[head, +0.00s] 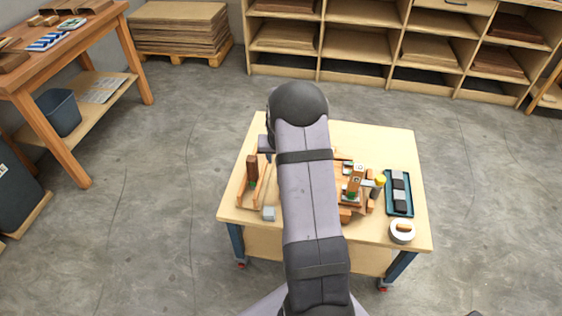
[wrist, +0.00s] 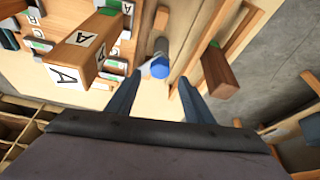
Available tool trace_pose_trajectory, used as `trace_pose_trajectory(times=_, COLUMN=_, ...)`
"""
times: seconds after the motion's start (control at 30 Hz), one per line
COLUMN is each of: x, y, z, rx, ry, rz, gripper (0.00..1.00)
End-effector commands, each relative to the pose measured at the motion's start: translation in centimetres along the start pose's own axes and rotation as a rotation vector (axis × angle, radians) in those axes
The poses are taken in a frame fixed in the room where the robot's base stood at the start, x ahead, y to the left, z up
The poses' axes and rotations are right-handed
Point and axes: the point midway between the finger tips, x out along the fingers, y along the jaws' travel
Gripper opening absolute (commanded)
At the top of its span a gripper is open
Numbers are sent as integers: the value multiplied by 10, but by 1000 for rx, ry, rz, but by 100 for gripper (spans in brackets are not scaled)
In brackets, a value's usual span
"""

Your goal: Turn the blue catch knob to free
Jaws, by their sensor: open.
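The blue catch knob (wrist: 160,68) shows in the wrist view as a small blue cap on the end of a grey cylinder, just beyond my fingertips. My gripper (wrist: 156,86) is open, with one finger on each side of the knob in the picture. The knob lies between the fingers' lines, and I cannot tell whether it is within their reach. No contact shows. In the head view my own arm covers the middle of the table, and the knob and fingertips are hidden there.
A wooden block marked A (wrist: 80,58) stands left of the knob, and a brown block (wrist: 219,72) stands close to the right finger. On the worktable (head: 385,145) are a blue tray (head: 399,193) of grey and dark blocks, a yellow-capped bottle (head: 379,184) and a tape roll (head: 402,231).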

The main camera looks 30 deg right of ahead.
Motion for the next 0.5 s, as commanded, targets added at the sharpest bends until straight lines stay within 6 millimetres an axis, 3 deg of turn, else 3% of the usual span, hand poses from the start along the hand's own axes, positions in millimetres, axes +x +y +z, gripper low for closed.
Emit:
trace_pose_trajectory(times=0.2, x=-23, y=0, z=0, rx=-2, ry=0, rz=0, gripper=48)
trace_pose_trajectory(times=0.5, x=-29, y=0, z=1, rx=-1, ry=-1, rz=0, gripper=48)
